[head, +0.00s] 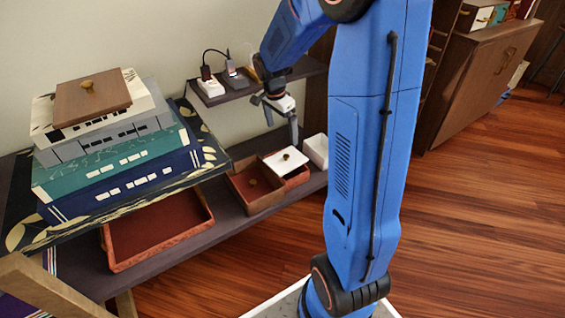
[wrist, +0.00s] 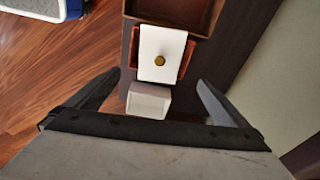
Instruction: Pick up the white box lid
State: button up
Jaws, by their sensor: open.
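The white box lid (head: 285,160) is a flat white panel with a round brass knob. It lies on a reddish-brown box (head: 298,179) on the lower shelf, and the box's sides show past its edges. In the wrist view the white lid (wrist: 161,42) is upper centre, with its knob facing me. My gripper (head: 280,117) is open and empty, above and slightly behind the lid in the head view. In the wrist view my gripper (wrist: 158,85) has its fingers spread wide to either side, apart from the lid.
A small white open box (head: 316,150) stands right beside the lid; it also shows in the wrist view (wrist: 148,100). A brown box (head: 252,190) with a knob inside sits to the left. An upper shelf (head: 245,88) holds chargers.

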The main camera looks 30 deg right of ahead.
aim_at(286, 155)
jog(key=f, duration=0.5)
jog(key=d+f, duration=0.1)
jog(key=f, duration=0.4)
jog(key=d+f, duration=0.1)
jog(key=f, duration=0.4)
jog(key=shift+w+d, duration=0.15)
jog(key=shift+r, duration=0.1)
jog(key=c, duration=1)
jog(key=shift+r, duration=0.1)
